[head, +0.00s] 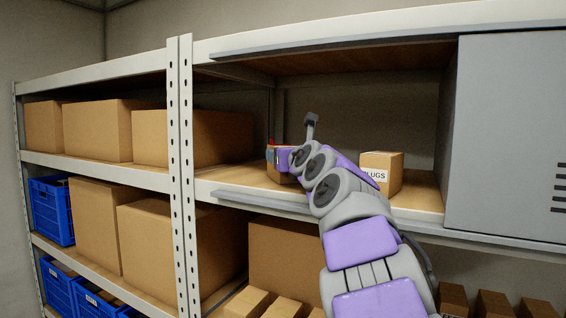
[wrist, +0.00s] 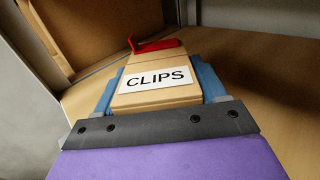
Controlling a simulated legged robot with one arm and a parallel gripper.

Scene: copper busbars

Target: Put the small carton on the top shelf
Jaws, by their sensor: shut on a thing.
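The small carton (wrist: 155,92), with a white label reading CLIPS, is between the blue fingers of my gripper (wrist: 160,76) in the wrist view. My gripper is shut on it. In the head view my gripper (head: 272,156) is inside the open bay of the upper shelf (head: 430,203), and the carton is mostly hidden by my arm. I cannot tell whether the carton touches the shelf board. A red piece (wrist: 155,46) shows at the carton's far end.
A carton labelled PLUGS (head: 381,171) stands to the right on the same shelf. A grey door panel (head: 508,130) covers the bay's right side. A perforated upright (head: 180,170) bounds it on the left. Large cartons (head: 97,130) fill the left bay.

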